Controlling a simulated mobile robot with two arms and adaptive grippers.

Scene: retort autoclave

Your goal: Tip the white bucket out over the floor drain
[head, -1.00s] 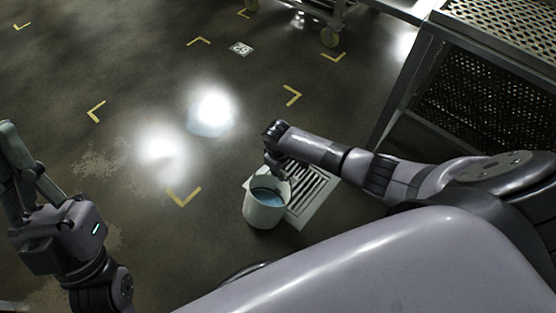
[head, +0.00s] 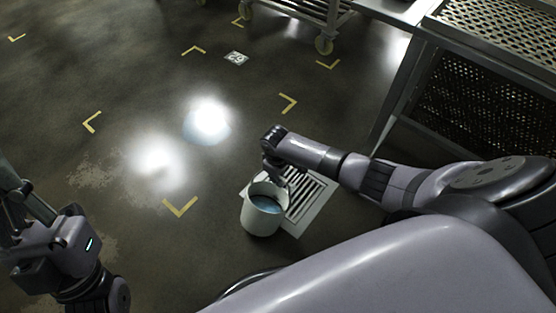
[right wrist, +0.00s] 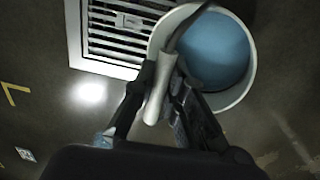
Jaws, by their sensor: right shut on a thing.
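The white bucket (head: 259,220) is left of the floor drain (head: 312,204) in the head view, overlapping its edge. Blue-grey liquid is inside, and the bucket looks close to upright. I cannot tell whether it touches the floor. My right gripper (head: 273,172) is at the bucket's far rim, shut on the handle. In the right wrist view, the handle's pale grip (right wrist: 158,95) is between the fingers, with the bucket (right wrist: 245,85) and drain grate (right wrist: 75,35) beyond. My left gripper (head: 22,205) is at the left edge, away from the bucket; its fingertips are unclear.
A perforated metal table (head: 480,60) stands at the right. A wheeled cart (head: 300,12) is at the top. Yellow corner marks (head: 181,207) and a numbered floor marker (head: 236,58) lie on the dark floor. The floor left of the bucket is open, with bright reflections.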

